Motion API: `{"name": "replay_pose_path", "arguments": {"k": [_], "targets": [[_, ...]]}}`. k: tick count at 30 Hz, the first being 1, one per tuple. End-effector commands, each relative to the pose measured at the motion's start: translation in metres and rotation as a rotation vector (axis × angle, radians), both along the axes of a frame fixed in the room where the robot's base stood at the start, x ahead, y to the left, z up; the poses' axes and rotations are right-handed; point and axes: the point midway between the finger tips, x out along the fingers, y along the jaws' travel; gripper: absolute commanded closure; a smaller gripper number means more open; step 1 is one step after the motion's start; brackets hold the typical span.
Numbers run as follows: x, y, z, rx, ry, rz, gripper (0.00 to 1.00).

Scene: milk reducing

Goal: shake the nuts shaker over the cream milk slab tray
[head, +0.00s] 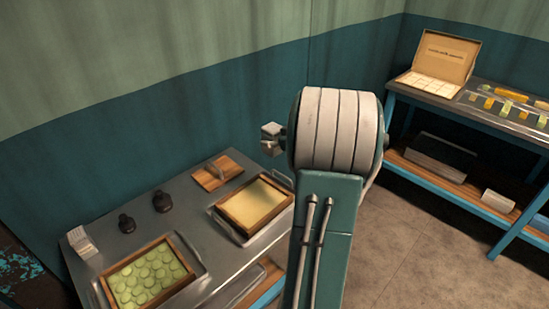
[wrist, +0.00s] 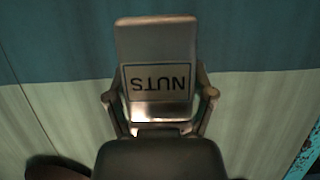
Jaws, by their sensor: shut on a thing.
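The nuts shaker (wrist: 158,45) is a metal container with a framed label reading NUTS, upside down in the wrist view. My gripper (wrist: 160,97) is shut on it, one finger at each side. The wall's colours are also inverted there, so the label reads upright relative to the wall. The cream milk slab tray (head: 234,222) stands on the metal table in the head view, a pale cream slab inside its wooden frame. My arm covers part of its right side.
A tray of round green pieces (head: 148,275) sits front left on the table. Two dark knobbed objects (head: 162,201), a wooden board (head: 218,170) and a white stack (head: 82,243) stand nearby. A shelf table (head: 400,88) with an open box (head: 440,62) is at right.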

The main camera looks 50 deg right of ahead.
Motion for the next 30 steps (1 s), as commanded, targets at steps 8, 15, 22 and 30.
{"name": "replay_pose_path", "arguments": {"k": [8,15,22,30], "targets": [[0.006,0.0,0.007,-0.049,0.006,0.009,0.85],[0.007,0.001,-0.004,-0.204,0.026,0.007,0.85],[0.007,0.007,-0.01,-0.36,0.044,0.007,0.85],[0.008,0.016,-0.016,-0.531,0.062,0.007,0.85]]}}
